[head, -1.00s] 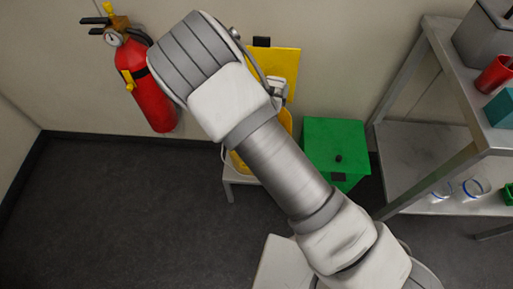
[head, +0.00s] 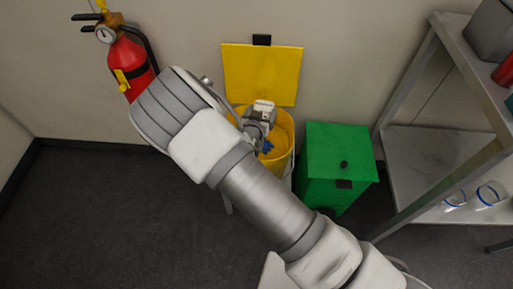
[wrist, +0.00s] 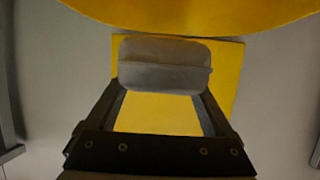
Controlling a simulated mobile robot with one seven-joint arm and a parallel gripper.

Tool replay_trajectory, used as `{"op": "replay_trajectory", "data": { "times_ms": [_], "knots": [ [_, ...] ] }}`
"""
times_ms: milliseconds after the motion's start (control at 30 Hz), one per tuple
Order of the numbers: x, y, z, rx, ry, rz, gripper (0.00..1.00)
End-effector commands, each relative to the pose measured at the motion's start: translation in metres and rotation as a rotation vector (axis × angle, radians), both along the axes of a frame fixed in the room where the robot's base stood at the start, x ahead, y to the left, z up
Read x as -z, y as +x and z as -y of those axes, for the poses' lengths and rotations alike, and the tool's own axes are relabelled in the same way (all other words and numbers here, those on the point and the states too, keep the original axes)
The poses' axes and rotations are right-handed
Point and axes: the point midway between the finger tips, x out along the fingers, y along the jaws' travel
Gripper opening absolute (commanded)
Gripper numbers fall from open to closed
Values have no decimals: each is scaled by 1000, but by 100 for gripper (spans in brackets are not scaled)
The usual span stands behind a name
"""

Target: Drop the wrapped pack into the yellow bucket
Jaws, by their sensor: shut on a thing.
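The wrapped pack (wrist: 165,55) is a pale grey, rounded bundle. In the wrist view it sits between the two dark fingers of my gripper (wrist: 163,88), which is shut on it. The yellow bucket (head: 285,148) stands against the wall with its square yellow lid (head: 262,75) raised behind it. In the wrist view a curved yellow part of the bucket (wrist: 200,12) fills the top.
A green lidded bin (head: 335,155) stands close on the bucket's right. A metal shelf (head: 425,160) with glassware is farther right. A red fire extinguisher (head: 130,65) hangs on the wall at left. A small blue item (head: 267,147) shows in the bucket. The floor at left is clear.

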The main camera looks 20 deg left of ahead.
Motion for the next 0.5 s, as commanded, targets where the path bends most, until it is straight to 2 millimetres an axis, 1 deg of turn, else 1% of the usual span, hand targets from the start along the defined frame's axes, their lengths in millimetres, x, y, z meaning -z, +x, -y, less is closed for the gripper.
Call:
{"op": "replay_trajectory", "data": {
  "times_ms": [233,267,300,333,500],
  "knots": [
    [0,0,0,0,1,1,29],
    [0,0,0,0,1,1,90],
    [0,0,0,0,1,1,98],
    [0,0,0,0,1,1,100],
    [1,0,0,0,1,0,100]
  ]
}}
